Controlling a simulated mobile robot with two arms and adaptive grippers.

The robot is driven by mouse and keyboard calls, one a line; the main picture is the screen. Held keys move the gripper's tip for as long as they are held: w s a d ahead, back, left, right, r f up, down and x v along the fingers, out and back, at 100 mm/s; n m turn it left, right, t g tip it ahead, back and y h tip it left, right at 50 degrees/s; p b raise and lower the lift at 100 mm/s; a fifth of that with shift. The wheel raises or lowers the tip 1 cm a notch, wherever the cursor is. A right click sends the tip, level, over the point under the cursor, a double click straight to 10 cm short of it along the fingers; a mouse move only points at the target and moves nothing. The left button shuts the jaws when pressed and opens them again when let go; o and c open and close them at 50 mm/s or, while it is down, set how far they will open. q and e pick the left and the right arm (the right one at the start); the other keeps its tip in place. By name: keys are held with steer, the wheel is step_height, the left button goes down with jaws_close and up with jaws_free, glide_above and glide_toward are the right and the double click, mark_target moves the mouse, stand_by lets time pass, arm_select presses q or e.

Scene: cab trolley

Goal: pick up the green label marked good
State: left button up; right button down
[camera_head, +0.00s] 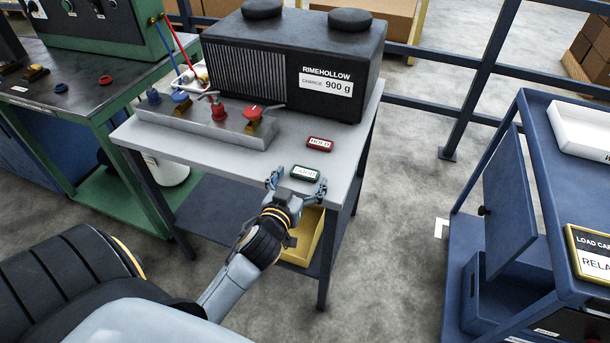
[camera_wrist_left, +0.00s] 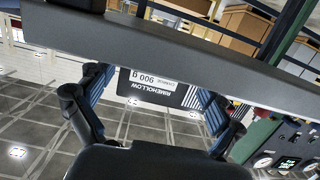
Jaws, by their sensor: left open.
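The green label (camera_head: 305,173) lies on the light grey table top (camera_head: 235,158) near its front right edge, in the head view. My left gripper (camera_head: 297,184) is open at this edge, with one finger left of the label and the other at its right. I cannot tell whether either finger touches it. In the left wrist view the open fingers (camera_wrist_left: 150,110) spread left and right; I cannot make out the label there. A red label marked HOLD (camera_head: 319,144) lies just behind the green one. My right gripper is not in view.
A black RIMEHOLLOW machine (camera_head: 300,60) stands at the back of the table; it shows upside down in the left wrist view (camera_wrist_left: 155,87). A grey block with red and blue knobs (camera_head: 205,122) lies before it. A yellow bin (camera_head: 303,240) is below. A blue trolley (camera_head: 548,200) stands right.

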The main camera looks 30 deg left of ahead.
arm_select(q)
steer(key=shift+w, duration=0.25)
steer(key=shift+s, duration=0.1)
steer(key=c, duration=1)
steer(key=shift+r, duration=0.1)
